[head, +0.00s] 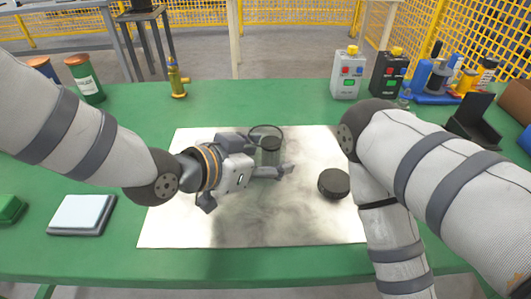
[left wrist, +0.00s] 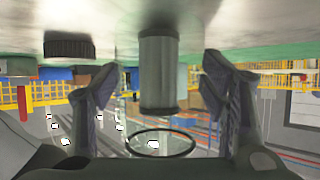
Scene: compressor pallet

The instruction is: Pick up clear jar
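The clear jar (head: 270,155) looks like a grey, see-through cylinder on the pale mat, partly hidden by my left gripper in the head view. In the left wrist view, which is upside down, the jar (left wrist: 158,70) stands between the two fingers. A thin dark ring (left wrist: 160,143) shows near its free end; I cannot tell whether it is joined to the jar. My left gripper (head: 266,168) is open around the jar. In the left wrist view the fingers (left wrist: 158,82) show gaps on both sides of it. My right gripper is out of view.
A round black lid (head: 334,183) lies on the mat (head: 270,225), right of the jar. A yellow fitting (head: 177,80) and a green can (head: 84,80) stand at the back left.

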